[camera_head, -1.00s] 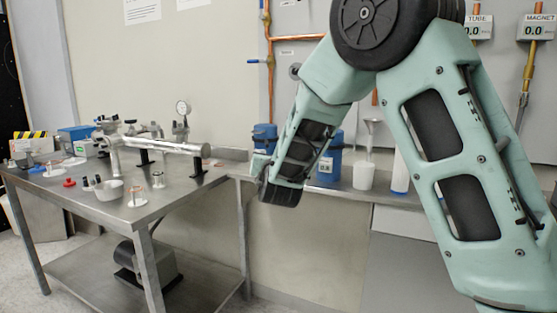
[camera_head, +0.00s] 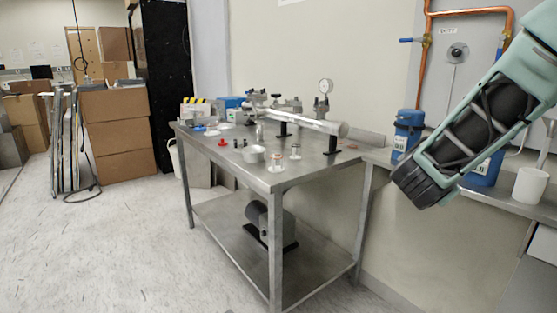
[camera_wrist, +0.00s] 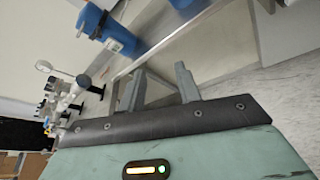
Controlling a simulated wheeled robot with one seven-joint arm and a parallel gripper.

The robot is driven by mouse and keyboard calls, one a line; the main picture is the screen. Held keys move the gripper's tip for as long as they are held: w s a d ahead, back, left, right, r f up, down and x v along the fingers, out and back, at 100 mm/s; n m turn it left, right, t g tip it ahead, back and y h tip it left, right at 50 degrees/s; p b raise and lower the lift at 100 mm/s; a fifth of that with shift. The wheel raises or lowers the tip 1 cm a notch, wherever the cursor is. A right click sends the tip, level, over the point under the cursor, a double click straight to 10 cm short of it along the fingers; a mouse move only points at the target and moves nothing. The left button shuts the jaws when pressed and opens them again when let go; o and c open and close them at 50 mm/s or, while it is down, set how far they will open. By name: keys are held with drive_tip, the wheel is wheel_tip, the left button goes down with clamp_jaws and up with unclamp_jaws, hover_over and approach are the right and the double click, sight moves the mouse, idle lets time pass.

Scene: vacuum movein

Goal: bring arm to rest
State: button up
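My arm (camera_head: 480,125) hangs at the right edge of the head view, with pale green shells and dark panels. Its lower dark end is in front of the blue containers and the bench edge; I cannot tell whether it is close to them. My gripper (camera_wrist: 160,72) shows in the wrist view, tilted. Its two grey fingers stand apart with nothing between them. The fingers are not clearly visible in the head view.
A steel table (camera_head: 330,170) bears a metal tube assembly (camera_head: 310,122), a gauge (camera_head: 325,87) and small parts. A blue container (camera_head: 407,132) and white cup (camera_head: 530,185) stand on the right-hand bench. Cardboard boxes (camera_head: 118,135) stand at left. The left floor (camera_head: 100,250) is largely clear.

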drive_tip(key=s+a+f+m+g+y, duration=0.4)
drive_tip(key=s+a, duration=0.3)
drive_tip(key=s, duration=0.4)
drive_tip(key=s+a+f+m+g+y, duration=0.25)
drive_tip(key=s+a+m, duration=0.35)
drive_tip(key=s, duration=0.6)
drive_tip(key=s+a+f+m+g+y, duration=0.3)
drive_tip(key=s+a+m+g, duration=0.15)
drive_tip(key=s+a, duration=0.5)
wheel_tip(320, 180, up, 18)
drive_tip(key=s+d+p, duration=0.1)
drive_tip(key=p, duration=1.7)
drive_tip(key=shift+s+d, duration=0.15)
drive_tip(key=shift+d, duration=0.1)
drive_tip(key=shift+c, duration=0.4)
